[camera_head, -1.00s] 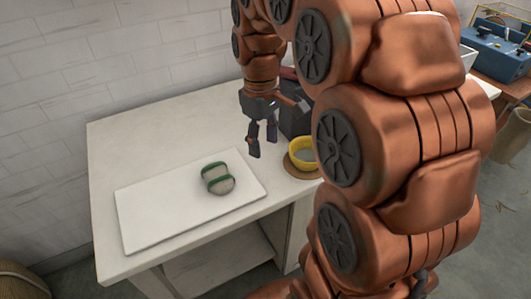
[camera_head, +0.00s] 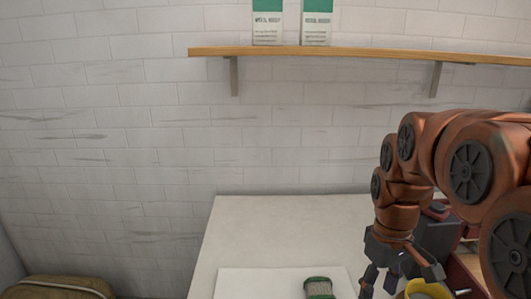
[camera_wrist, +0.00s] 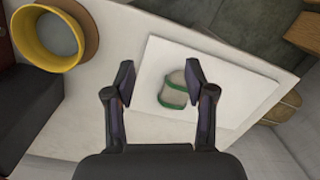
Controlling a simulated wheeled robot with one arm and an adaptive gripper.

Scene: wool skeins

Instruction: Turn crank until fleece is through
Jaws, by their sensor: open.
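A pale grey fleece-like bundle with green bands (camera_head: 319,288) lies on a white board (camera_head: 252,284) on the table. In the wrist view the bundle (camera_wrist: 174,92) shows beyond and between my spread fingers. My gripper (camera_wrist: 160,78) is open and empty above the table; in the head view it (camera_head: 381,281) hangs to the right of the bundle. A dark machine with red parts (camera_head: 434,240) stands behind my gripper, mostly hidden by my arm. No crank can be made out.
A yellow bowl (camera_head: 424,289) stands right of my gripper, cut off by the head view's lower edge. The pale table (camera_head: 285,222) is bare behind the board. A wooden shelf (camera_head: 340,53) with two cartons is on the brick wall. A brown sack-like thing (camera_head: 60,287) is at lower left.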

